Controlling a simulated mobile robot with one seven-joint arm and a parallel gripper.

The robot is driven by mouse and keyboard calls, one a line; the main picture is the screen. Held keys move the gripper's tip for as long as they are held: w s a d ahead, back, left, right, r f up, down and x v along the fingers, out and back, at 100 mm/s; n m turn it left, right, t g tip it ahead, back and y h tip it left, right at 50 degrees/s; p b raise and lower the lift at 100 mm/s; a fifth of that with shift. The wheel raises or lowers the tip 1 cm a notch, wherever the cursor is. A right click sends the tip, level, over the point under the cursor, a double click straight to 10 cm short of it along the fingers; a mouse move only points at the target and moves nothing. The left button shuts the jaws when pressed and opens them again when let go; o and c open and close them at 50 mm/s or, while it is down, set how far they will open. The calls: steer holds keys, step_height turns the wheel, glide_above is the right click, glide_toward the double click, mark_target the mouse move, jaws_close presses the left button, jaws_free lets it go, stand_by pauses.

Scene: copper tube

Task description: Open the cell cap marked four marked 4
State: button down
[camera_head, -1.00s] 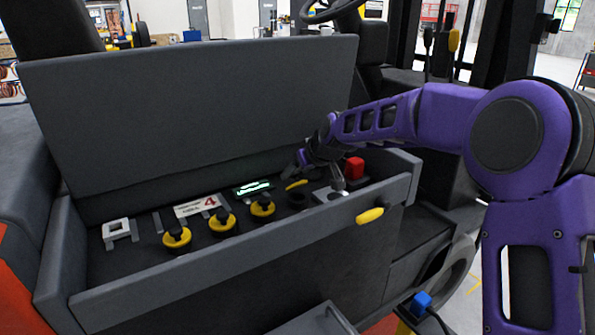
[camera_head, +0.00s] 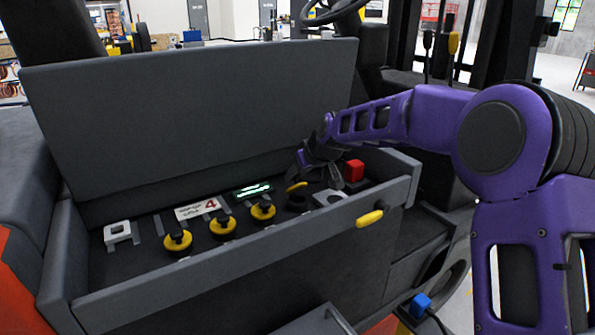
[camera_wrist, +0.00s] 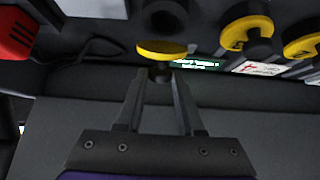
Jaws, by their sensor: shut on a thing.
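A yellow cap with a black knob (camera_head: 297,186) is tilted up and apart from an open dark cell socket (camera_head: 298,202) in the box. My gripper (camera_head: 307,170) is shut on this cap. In the wrist view the gripper's fingers (camera_wrist: 159,82) close around the dark knob below the yellow cap disc (camera_wrist: 162,50), and the round open socket (camera_wrist: 165,17) lies just beyond it. Three other yellow-and-black caps sit on their cells: left (camera_head: 177,241), middle (camera_head: 223,226) and right (camera_head: 263,211). A white label with a red 4 (camera_head: 198,208) lies behind them.
The battery box's front wall (camera_head: 230,252) and raised dark lid (camera_head: 190,105) bound the working space. A red block (camera_head: 354,170) and a pale square holder (camera_head: 330,198) are right of the socket. A white bracket (camera_head: 120,233) stands at the left. A yellow handle (camera_head: 369,217) is on the front.

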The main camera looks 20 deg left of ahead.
mark_target(297, 179)
steer(key=shift+w+a+r+g+h+p, duration=0.3)
steer(key=shift+a+g+h+p, duration=0.25)
steer(key=shift+p, duration=0.5)
steer(key=shift+w+a+f+g+h, duration=0.1)
steer(key=shift+w+a+g+h, duration=0.25)
steer(key=shift+g+h, duration=0.25)
steer(key=shift+w+a+f+g+h, duration=0.1)
steer(key=shift+w+a+g+h, duration=0.3)
steer(key=shift+h, duration=0.25)
steer(key=shift+g+h, duration=0.25)
steer(key=shift+h, duration=0.05)
steer(key=c, duration=0.6)
jaws_free()
steer(key=shift+o, duration=0.2)
steer(key=shift+r, duration=0.1)
steer(key=v, duration=1.2)
